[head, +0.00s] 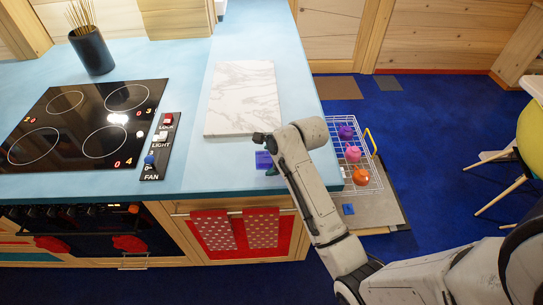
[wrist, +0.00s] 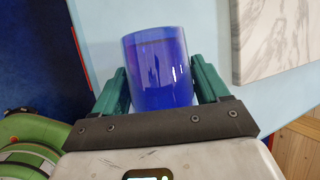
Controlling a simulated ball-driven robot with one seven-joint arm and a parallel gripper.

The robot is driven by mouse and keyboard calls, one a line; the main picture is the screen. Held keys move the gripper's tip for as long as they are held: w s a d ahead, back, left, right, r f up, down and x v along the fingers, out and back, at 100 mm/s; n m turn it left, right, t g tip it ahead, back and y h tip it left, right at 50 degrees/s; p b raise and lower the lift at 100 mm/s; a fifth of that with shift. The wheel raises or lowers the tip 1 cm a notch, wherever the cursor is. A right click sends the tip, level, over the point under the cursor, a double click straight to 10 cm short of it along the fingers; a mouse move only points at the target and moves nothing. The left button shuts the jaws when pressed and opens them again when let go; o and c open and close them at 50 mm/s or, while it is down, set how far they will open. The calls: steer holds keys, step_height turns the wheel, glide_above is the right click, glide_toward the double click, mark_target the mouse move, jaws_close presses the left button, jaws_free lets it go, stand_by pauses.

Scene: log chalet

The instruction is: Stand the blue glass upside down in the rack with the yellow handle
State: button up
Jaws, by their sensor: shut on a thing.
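The blue glass (wrist: 158,72) sits between the green fingers of my gripper (wrist: 160,88) in the wrist view, and the gripper is shut on it. In the head view the glass (head: 263,159) shows above the blue counter near its front right part, partly hidden by my arm. I cannot tell which end of it is the mouth. The wire rack (head: 362,188) with the yellow handle (head: 370,141) is lower, right of the counter. It holds a purple thing (head: 346,132), a pink thing (head: 353,153) and an orange thing (head: 361,177). My arm and the counter edge hide part of its near left side.
A marble board (head: 243,98) lies on the counter (head: 200,70), behind the glass. A black cooktop (head: 85,125) and a dark pot of sticks (head: 92,50) are at the left. A grey board (head: 385,212) with a small blue square shows beneath the rack. Blue floor lies right of it.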

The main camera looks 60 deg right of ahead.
steer(key=o, duration=1.2)
